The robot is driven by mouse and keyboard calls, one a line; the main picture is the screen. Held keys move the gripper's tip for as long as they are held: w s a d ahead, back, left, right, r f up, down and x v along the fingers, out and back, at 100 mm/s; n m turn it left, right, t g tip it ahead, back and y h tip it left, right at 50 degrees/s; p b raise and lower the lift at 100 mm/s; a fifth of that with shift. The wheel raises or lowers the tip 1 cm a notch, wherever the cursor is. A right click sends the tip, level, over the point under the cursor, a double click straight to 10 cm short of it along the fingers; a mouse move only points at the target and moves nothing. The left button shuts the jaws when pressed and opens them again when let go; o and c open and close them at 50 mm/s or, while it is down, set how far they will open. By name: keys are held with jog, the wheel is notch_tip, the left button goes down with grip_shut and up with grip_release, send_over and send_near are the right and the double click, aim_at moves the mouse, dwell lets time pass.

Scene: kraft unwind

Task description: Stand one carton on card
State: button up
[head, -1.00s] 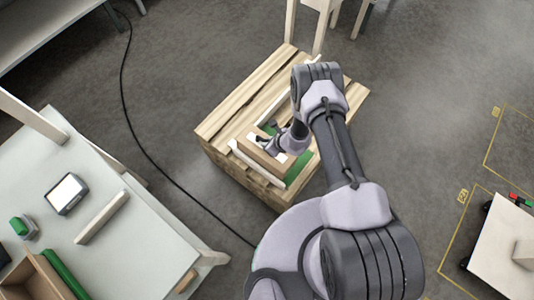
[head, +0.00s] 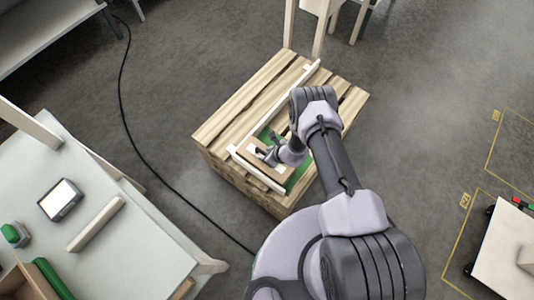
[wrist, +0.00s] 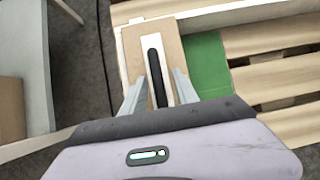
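A brown carton (head: 255,148) with a white strip stands on the wooden pallet stack, over the green card (head: 300,172) and close to a white bar. In the wrist view, the carton (wrist: 133,45) has a black band along its white strip, and the card (wrist: 207,65) shows to its right. My gripper (head: 266,154) is at the carton. In the wrist view, my gripper (wrist: 159,73) has its two fingers apart, one on each side of the white strip. Whether they press on anything is unclear. The carton's underside is hidden.
White bars (head: 257,168) make a corner on the pallet stack (head: 233,118). A pale table (head: 135,245) with a small screen device (head: 60,200) stands at the left. A black cable (head: 150,175) crosses the floor. A white cart (head: 505,250) stands at the right.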

jog(key=p+v, duration=0.4)
jog(key=v, duration=0.8)
jog(key=w+a+r+n+y, duration=0.15)
jog(key=w+r, duration=0.25)
jog(key=r, duration=0.4)
jog(key=w+a+r+n+y, duration=0.15)
jog(key=w+r, duration=0.25)
jog(key=r, duration=0.4)
jog(key=s+a+r+n+y, duration=0.15)
jog(key=r+n, duration=0.25)
jog(key=r, duration=0.7)
jog(key=s+a+r+n+h, duration=0.1)
jog(key=a+r+n, duration=0.15)
jog(key=r, duration=0.85)
jog(key=s+d+r+n+g, duration=0.1)
jog(key=s+d+r+n, duration=0.1)
jog(key=s+r+n, duration=0.75)
jog(key=s+d+r+n+t+h, duration=0.1)
jog(key=s+d+r+h, duration=0.2)
jog(key=s+d+r, duration=0.2)
jog(key=s+d+r+n+t+h, duration=0.1)
jog(key=s+d+r+h, duration=0.2)
jog(key=s, duration=0.6)
notch_tip(320, 180, up, 2)
jog(key=shift+s+d+r, duration=0.1)
jog(key=shift+s+d, duration=0.2)
jog(key=shift+d, duration=0.9)
